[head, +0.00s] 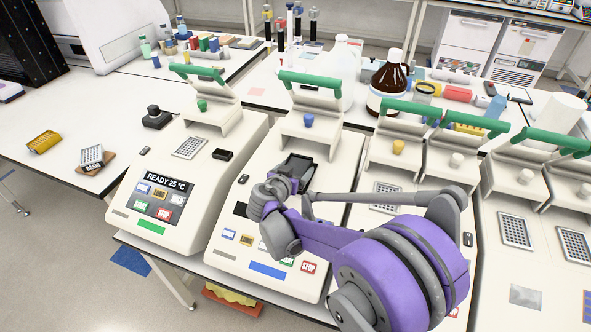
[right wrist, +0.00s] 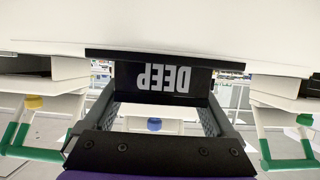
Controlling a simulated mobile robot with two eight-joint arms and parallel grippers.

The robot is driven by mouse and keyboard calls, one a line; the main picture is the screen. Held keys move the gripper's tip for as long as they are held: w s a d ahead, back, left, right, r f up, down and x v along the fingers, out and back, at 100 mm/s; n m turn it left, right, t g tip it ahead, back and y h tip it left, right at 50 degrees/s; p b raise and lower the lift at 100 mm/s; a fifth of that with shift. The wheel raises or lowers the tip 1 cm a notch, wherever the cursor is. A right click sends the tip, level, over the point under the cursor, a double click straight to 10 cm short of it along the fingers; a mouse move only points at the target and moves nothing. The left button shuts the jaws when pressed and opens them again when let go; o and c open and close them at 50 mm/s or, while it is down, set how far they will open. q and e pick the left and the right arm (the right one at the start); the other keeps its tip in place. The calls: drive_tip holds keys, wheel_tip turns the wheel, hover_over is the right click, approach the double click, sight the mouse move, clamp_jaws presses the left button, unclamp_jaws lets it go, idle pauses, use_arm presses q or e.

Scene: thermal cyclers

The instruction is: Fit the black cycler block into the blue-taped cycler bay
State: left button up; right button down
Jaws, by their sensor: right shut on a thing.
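The blue-taped cycler (head: 267,270) is the second cream machine from the left in the head view, with a blue strip on its front and its lid raised. My right gripper (head: 287,178) is over its top. In the right wrist view the right gripper (right wrist: 160,112) is shut on the black cycler block (right wrist: 160,80), whose face reads DEEP upside down. The block's dark top (head: 297,165) shows just beyond the gripper in the head view, at the bay. My arm and the block hide the bay, so I cannot tell whether the block is seated. My left gripper is not in view.
A green-taped cycler (head: 150,227) stands close on the left, and more open cyclers (head: 397,150) stand on the right. Raised lids with green handles (head: 313,78) rise behind. A brown bottle (head: 388,85) and a white jug (head: 340,70) stand behind the cyclers.

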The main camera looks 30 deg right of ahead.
drive_tip(key=shift+w+f, duration=0.1)
unclamp_jaws()
